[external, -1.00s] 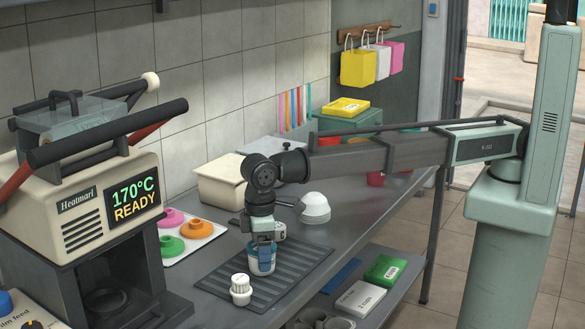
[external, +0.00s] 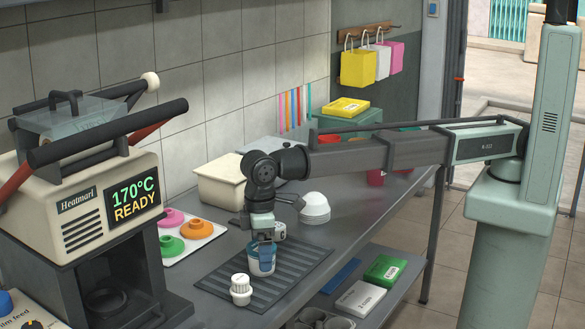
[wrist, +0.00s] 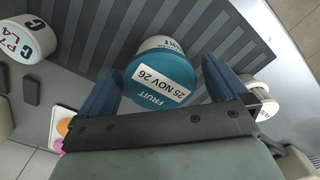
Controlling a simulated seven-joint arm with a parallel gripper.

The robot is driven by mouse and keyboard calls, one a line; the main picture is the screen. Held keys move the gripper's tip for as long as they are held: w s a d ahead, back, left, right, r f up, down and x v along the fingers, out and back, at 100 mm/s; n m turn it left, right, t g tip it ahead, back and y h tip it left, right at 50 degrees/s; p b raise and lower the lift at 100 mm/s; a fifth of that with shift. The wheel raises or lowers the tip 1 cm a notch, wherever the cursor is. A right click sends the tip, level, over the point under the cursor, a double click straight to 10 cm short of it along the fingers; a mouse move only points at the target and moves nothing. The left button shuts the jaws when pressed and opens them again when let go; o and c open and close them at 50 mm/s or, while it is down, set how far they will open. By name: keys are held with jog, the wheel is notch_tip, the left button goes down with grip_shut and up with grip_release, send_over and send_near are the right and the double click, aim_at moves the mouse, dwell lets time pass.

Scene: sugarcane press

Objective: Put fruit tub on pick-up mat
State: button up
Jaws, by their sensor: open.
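The fruit tub (external: 261,262) is a small white tub with a teal lid. My gripper (external: 263,244) is directly above the tub. In the wrist view its blue fingers (wrist: 160,78) are spread apart, one on each side of the lid. Whether either finger touches the lid, I cannot tell.
The sealing machine (external: 75,210) stands at the left. The mat's right part is clear.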

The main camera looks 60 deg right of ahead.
notch_tip(320, 180, up, 11)
jog(key=shift+r, duration=0.15)
